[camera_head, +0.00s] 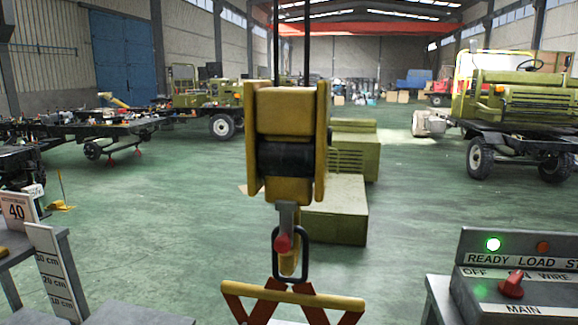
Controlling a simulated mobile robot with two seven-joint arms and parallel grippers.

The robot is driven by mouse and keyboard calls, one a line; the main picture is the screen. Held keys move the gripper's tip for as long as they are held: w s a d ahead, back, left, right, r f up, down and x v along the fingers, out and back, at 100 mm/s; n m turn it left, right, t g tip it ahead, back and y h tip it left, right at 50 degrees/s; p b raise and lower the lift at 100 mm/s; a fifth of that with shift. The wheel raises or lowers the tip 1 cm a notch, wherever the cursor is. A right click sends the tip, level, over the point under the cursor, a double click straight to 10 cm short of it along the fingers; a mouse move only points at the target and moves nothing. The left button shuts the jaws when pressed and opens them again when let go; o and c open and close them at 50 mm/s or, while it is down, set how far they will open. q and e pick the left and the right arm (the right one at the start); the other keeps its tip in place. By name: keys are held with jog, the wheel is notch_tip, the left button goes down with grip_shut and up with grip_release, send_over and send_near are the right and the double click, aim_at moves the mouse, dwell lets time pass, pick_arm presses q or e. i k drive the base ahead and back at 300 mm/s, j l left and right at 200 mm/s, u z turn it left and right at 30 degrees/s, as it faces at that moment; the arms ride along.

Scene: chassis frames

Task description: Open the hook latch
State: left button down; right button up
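A yellow hook block (286,185) hangs from two dark cables in the middle of the view. Below it is a grey shank (287,215) with a yellow hook (288,264). A small red part (282,243), which looks like the hook latch, lies across the hook's throat. I cannot tell whether it is fully closed. A dark oblong link (304,258) passes around the hook. Under it is a yellow bar (320,300) with red slanted struts, cut off by the bottom edge. Neither of my grippers is in view.
A height scale (52,275) and a "40" sign (16,211) stand at left. Green boxes (335,210) sit behind the hook; trucks are farther back.

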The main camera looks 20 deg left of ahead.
aim_at(283, 243)
jog(key=j+z, duration=0.2)
jog(key=z, duration=0.7)
jog(key=k+j+z, duration=0.1)
jog(key=j+z, duration=0.25)
jog(key=k+j+z, duration=0.15)
jog(key=j+z, duration=0.25)
jog(key=k+j, duration=0.2)
jog(key=j, duration=0.2)
jog(key=k+j+z, duration=0.15)
jog(key=j, duration=0.25)
jog(key=k+j, duration=0.3)
jog(key=j+z, duration=0.05)
jog(key=j, duration=0.05)
